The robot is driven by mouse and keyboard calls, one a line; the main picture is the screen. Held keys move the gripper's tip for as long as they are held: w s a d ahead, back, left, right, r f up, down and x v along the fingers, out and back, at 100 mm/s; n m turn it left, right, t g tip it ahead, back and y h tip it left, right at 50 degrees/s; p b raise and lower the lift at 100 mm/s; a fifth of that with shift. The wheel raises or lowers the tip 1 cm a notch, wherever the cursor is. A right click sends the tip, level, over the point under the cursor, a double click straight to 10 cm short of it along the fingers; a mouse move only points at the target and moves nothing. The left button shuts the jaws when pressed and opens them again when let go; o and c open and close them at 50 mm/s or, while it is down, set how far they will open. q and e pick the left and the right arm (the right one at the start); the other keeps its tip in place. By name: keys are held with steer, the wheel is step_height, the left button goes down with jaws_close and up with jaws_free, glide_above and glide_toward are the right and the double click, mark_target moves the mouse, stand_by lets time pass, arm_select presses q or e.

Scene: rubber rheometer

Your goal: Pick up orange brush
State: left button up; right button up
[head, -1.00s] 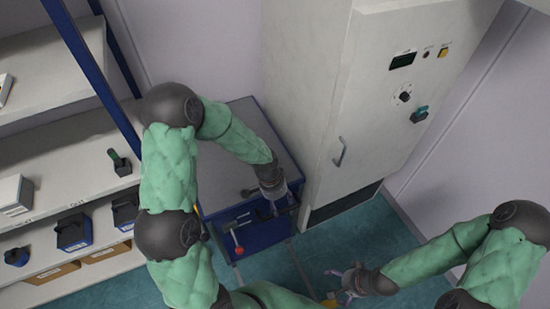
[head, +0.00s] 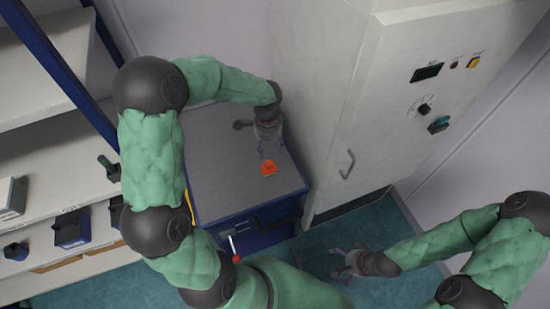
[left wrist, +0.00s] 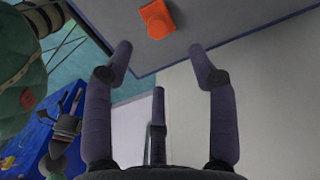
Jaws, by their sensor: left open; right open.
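The orange brush (head: 268,168) lies on the grey top of the blue cabinet (head: 225,180), near its front right part. It also shows at the top of the left wrist view (left wrist: 158,18), beyond the fingertips. My left gripper (head: 266,150) is over the cabinet top, just behind the brush in the head view, with its fingers spread open and empty in the left wrist view (left wrist: 162,65). My right gripper (head: 345,262) is open and empty, low over the teal floor to the right of the cabinet.
A tall white cabinet with a control panel (head: 430,72) and handle (head: 347,164) stands close on the right of my left gripper. A shelf rack (head: 60,150) with boxes and tools stands at left. The left part of the cabinet top is clear.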

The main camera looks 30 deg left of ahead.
mark_target(269, 163)
arm_select(q)
step_height(269, 163, down, 5)
steer(key=shift+s+f+b, duration=0.15)
steer(key=shift+b, duration=0.4)
steer(key=shift+f, duration=0.25)
step_height(269, 163, down, 5)
steer(key=shift+r+b, duration=0.1)
steer(key=shift+b, duration=0.65)
jaws_close()
